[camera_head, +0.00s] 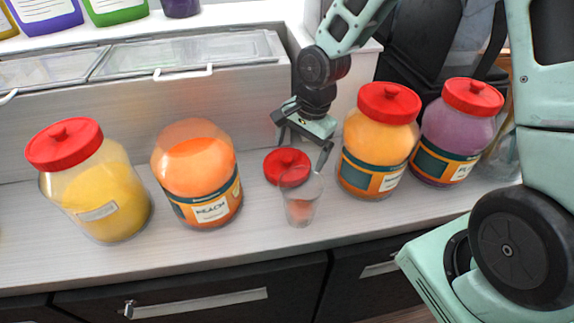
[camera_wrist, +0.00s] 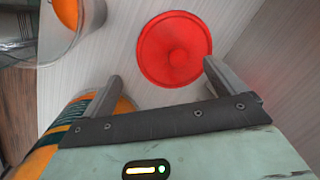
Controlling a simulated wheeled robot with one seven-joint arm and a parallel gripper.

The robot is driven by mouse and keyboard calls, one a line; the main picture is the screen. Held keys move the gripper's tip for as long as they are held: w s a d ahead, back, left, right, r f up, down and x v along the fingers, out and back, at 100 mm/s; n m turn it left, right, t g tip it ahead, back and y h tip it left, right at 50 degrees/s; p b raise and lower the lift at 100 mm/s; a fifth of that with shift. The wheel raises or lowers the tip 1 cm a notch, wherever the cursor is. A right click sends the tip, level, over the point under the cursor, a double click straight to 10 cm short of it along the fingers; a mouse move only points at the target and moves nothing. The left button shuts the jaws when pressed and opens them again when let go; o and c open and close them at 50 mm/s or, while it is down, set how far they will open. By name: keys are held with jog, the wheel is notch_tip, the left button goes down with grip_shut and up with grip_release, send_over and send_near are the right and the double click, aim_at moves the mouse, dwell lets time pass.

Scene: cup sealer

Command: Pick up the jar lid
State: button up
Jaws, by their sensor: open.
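The red jar lid (camera_head: 286,165) lies on the counter between the peach jar and the mango-coloured jar, behind a clear cup.
A clear cup (camera_head: 300,196) with some orange content stands just in front of the lid. Lidded jars stand close by: an orange one (camera_head: 376,140) and a purple one (camera_head: 457,132) at right, a yellow one (camera_head: 90,182) at left. A steel cabinet (camera_head: 200,95) rises behind.

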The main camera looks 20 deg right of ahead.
aim_at(296, 160)
jog(key=shift+w+a+f+p, duration=0.15)
jog(key=shift+a+f+p, duration=0.05)
jog(key=shift+f, duration=0.85)
jog(key=shift+w+a+f+p, duration=0.15)
jog(key=shift+f, duration=0.85)
jog(key=c, duration=1)
jog(key=shift+c, duration=0.2)
